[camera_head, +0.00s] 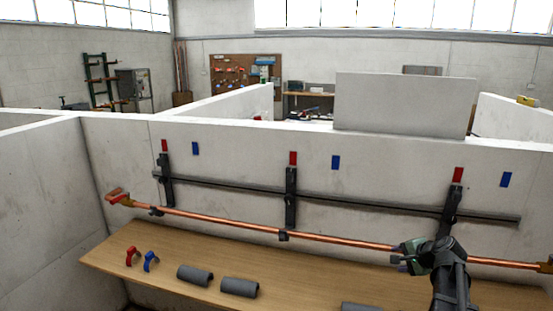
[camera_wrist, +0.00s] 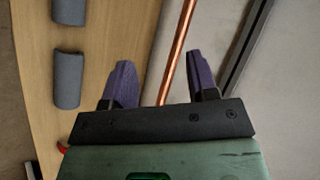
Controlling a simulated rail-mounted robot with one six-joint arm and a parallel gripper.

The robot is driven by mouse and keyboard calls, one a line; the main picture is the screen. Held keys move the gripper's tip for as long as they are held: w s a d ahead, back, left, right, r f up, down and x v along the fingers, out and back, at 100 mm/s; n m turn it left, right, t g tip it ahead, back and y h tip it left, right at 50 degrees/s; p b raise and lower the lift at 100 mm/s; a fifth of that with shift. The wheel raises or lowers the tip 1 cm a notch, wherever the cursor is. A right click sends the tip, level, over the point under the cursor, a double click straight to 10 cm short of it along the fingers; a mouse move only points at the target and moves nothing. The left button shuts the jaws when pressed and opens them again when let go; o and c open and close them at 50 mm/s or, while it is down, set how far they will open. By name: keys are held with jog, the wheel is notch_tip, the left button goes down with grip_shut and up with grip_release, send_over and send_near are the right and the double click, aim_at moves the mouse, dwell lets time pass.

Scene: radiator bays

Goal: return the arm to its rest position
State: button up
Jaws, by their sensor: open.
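My gripper (camera_head: 398,254) is on the right in the head view, in front of the copper pipe on the wall. Its green body and dark arm hide part of the pipe and the right bracket. In the wrist view my gripper (camera_wrist: 161,75) shows two purple fingers spread apart with nothing held. The copper pipe (camera_wrist: 178,50) passes between the fingers in that picture. I cannot tell how far it lies from them. The arm is extended toward the wall.
A wooden bench (camera_head: 190,251) runs below the pipe. On it lie a red clip (camera_head: 132,256), a blue clip (camera_head: 151,261) and grey half-sleeves (camera_head: 239,287). A dark rail (camera_head: 235,186) and brackets (camera_head: 291,200) are on the wall. A side wall (camera_head: 45,200) stands at left.

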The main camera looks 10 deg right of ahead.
jog(key=s+a+f+n+g+h, duration=0.1)
jog(key=s+a+n, duration=0.4)
jog(key=a, duration=0.5)
jog(key=s+a+f+n+g+h, duration=0.1)
jog(key=s+a+f+n+g, duration=0.2)
jog(key=a, duration=0.7)
jog(key=s+a+f+n+g, duration=0.2)
jog(key=s+a+n+g, duration=0.3)
jog(key=a, duration=0.5)
jog(key=s+n, duration=0.2)
jog(key=s, duration=0.1)
jog(key=shift+s+a+h, duration=0.3)
jog(key=shift+a+h, duration=0.05)
jog(key=shift+h, duration=0.05)
